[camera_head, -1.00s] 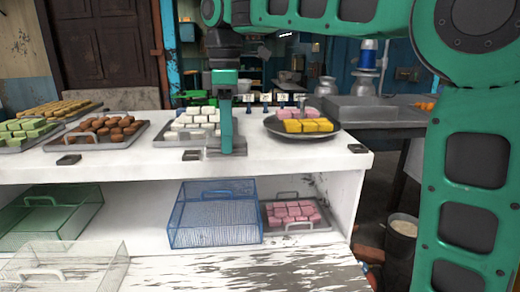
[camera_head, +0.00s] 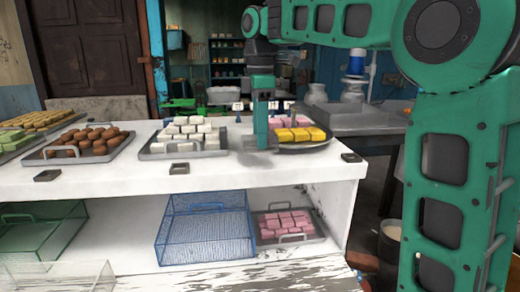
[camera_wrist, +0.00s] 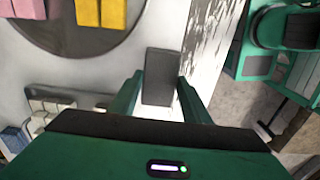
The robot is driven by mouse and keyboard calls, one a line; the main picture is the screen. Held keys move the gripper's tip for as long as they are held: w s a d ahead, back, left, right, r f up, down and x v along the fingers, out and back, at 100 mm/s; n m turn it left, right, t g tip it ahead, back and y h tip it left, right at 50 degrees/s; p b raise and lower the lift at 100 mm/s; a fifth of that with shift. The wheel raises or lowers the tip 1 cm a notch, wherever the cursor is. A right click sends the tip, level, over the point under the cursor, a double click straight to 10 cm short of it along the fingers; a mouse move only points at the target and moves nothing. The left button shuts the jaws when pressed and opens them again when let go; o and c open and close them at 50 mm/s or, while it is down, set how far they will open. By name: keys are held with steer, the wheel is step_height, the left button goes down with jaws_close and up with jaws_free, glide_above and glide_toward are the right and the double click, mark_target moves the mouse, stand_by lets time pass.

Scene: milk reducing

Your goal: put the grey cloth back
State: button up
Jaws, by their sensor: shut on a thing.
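The grey cloth (camera_head: 252,158) is a flat grey patch at the counter's front, right of the white-sweet tray. In the wrist view the cloth (camera_wrist: 160,75) is a dark grey strip between my two fingers. My gripper (camera_head: 262,146) points down over the counter and is shut on the cloth; it also shows in the wrist view (camera_wrist: 158,98). I cannot tell whether the cloth's lower part touches the counter.
The white counter (camera_head: 110,182) holds a tray of white sweets (camera_head: 163,152), a tray of brown sweets (camera_head: 48,160) and a round plate (camera_head: 318,145) with pink and yellow sweets. Small dark blocks (camera_head: 180,168) line the front edge. A blue wire basket (camera_head: 205,230) stands below.

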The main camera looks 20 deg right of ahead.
steer(key=shift+w+d+f, duration=0.1)
steer(key=shift+d+f, duration=0.05)
steer(key=shift+d, duration=0.05)
steer(key=shift+f, duration=2)
steer(key=o, duration=1)
steer(key=shift+f, duration=0.1)
step_height(320, 180, up, 12)
steer(key=shift+r, duration=0.1)
